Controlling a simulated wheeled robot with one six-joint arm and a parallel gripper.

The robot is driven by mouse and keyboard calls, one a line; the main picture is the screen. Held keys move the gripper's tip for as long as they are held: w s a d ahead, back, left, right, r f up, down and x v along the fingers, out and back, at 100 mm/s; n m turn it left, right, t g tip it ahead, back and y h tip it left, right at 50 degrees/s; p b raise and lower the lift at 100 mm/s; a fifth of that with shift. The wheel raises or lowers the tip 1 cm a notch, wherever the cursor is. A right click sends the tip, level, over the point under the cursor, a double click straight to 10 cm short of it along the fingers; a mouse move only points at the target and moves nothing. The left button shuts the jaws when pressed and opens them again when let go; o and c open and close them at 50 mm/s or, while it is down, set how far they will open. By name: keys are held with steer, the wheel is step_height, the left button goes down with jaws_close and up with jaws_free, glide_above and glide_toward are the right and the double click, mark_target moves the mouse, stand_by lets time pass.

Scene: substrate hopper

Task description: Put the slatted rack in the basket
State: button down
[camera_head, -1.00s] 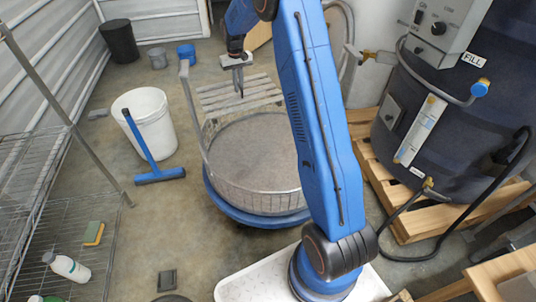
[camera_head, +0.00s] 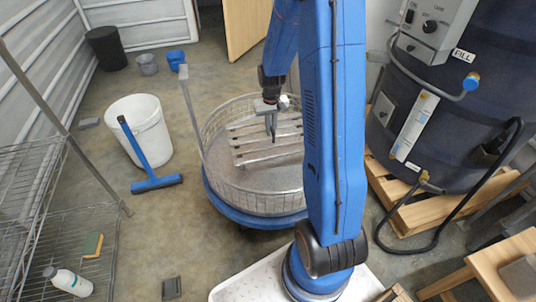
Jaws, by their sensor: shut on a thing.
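The grey slatted rack (camera_head: 258,151) shows inside the outline of the round wire basket (camera_head: 250,201), toward its right side. My gripper (camera_head: 272,134) points down and is shut on the rack near its middle. The rack looks roughly level; I cannot tell whether it touches the basket floor. Its right end is hidden behind my blue arm. The basket has a mesh wall, a tall upright handle at its left and a plain grey bottom, and it stands on a round blue base (camera_head: 255,221).
A white bucket (camera_head: 140,128) and a blue squeegee (camera_head: 150,165) are left of the basket. A wire shelf (camera_head: 80,235) stands at the left edge. A dark tank (camera_head: 455,110) on a wooden pallet (camera_head: 422,210) fills the right. Open floor lies behind the basket.

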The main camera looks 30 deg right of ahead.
steer(key=shift+f, duration=4.7)
steer(key=shift+f, duration=0.1)
steer(key=c, duration=1.8)
jaws_free()
steer(key=shift+c, duration=0.2)
